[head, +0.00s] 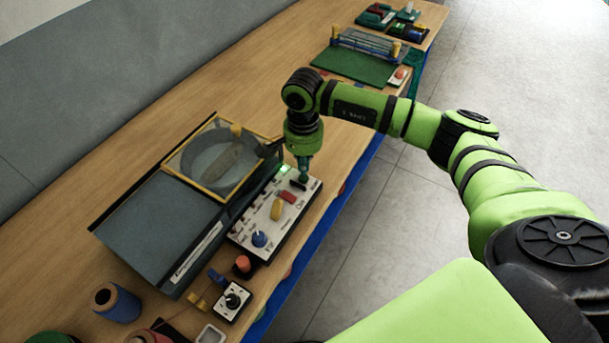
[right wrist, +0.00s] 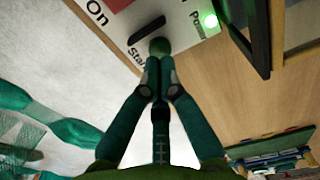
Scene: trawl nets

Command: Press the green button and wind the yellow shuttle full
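The white control panel (head: 262,222) carries a red switch, a yellow switch, a blue knob and a lit green lamp (head: 284,169); the lamp also shows beside "Power" in the right wrist view (right wrist: 209,20). My right gripper (head: 303,180) points down at the panel's far end. In the right wrist view its fingers (right wrist: 158,66) are together, with nothing seen between them. The round green button (right wrist: 160,46) by the "Start" label is right at the fingertips; I cannot tell whether it is pressed. A long brownish shuttle-like piece (head: 227,158) lies under a clear cover; its yellow is unclear. My left gripper is out of view.
The yellow-framed cover (head: 181,178) sits on a grey machine (head: 150,228) beside the panel. A blue spool (head: 117,303), an orange knob (head: 242,264) and a small joystick box (head: 232,301) stand nearer. A green board (head: 350,65) lies farther along the wooden bench (head: 185,105).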

